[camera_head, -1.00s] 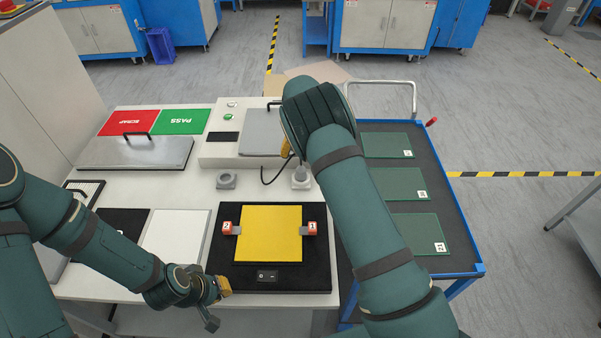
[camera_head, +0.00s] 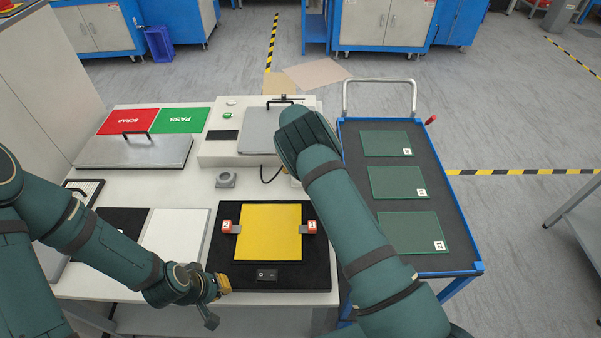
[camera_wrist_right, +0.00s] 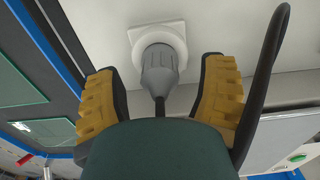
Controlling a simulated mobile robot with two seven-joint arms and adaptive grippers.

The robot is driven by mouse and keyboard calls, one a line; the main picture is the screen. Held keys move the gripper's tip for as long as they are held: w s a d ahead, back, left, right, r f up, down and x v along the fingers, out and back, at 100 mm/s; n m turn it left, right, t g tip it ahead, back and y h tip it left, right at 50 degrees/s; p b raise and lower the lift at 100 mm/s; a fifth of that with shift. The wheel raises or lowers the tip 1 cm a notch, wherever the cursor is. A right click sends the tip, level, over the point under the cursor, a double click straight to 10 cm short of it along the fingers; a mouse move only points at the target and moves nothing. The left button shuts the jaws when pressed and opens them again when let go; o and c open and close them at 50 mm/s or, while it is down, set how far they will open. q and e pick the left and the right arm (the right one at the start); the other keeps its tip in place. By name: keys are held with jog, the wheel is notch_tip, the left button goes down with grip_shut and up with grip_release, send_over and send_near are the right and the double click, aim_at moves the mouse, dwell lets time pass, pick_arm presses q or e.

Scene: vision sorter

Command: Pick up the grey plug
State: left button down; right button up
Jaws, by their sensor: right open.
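The grey plug (camera_wrist_right: 160,72) sits in a round white socket mount in the right wrist view, with its dark cable running back toward the camera. My right gripper (camera_wrist_right: 161,88) is open, its two yellow-padded fingers on either side of the plug with gaps showing between. In the head view my right arm covers the plug and the right gripper; only a sliver of the pale mount shows beside the arm. My left gripper (camera_head: 217,299) is low at the front edge of the table, away from the plug; its opening is unclear.
A second grey socket-like piece (camera_head: 225,179) stands to the left on the table. A white box with a grey lid (camera_head: 262,131) is behind. The black fixture with a yellow plate (camera_head: 268,233) is in front. A blue cart (camera_head: 478,268) with green boards stands right.

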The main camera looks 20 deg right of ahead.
grip_shut()
jog(key=shift+r, duration=0.15)
notch_tip(320, 180, up, 10)
jog(key=shift+f, duration=0.1)
dwell(0.4)
